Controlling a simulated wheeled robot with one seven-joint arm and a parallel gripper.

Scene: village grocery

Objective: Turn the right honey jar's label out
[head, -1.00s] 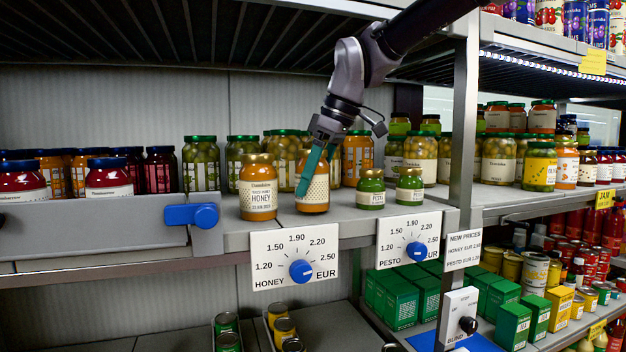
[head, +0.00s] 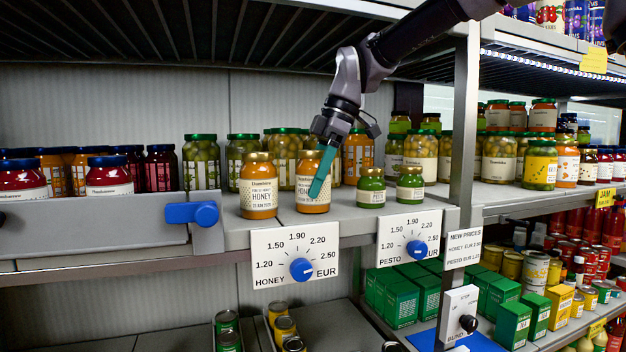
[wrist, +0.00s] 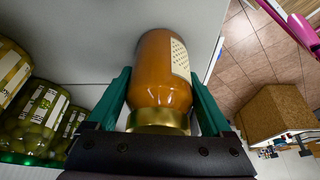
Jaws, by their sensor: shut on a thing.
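The right honey jar (head: 312,192), amber with a gold lid, stands upright on the shelf. My gripper (head: 317,180) is shut on it from above, one teal finger across its front. Part of its cream label shows at the front, with some print and a dotted pattern; the finger hides part of it. In the wrist view the jar (wrist: 160,75) sits between both fingers, gold lid toward the palm, with a dotted label part on its right side. The left honey jar (head: 258,188) stands just to the left with its HONEY label facing out.
Two small green pesto jars (head: 371,190) stand close to the right. Taller olive jars (head: 285,160) stand behind. A honey price dial (head: 301,268) hangs on the shelf edge below. A grey rail with a blue knob (head: 205,214) is at left.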

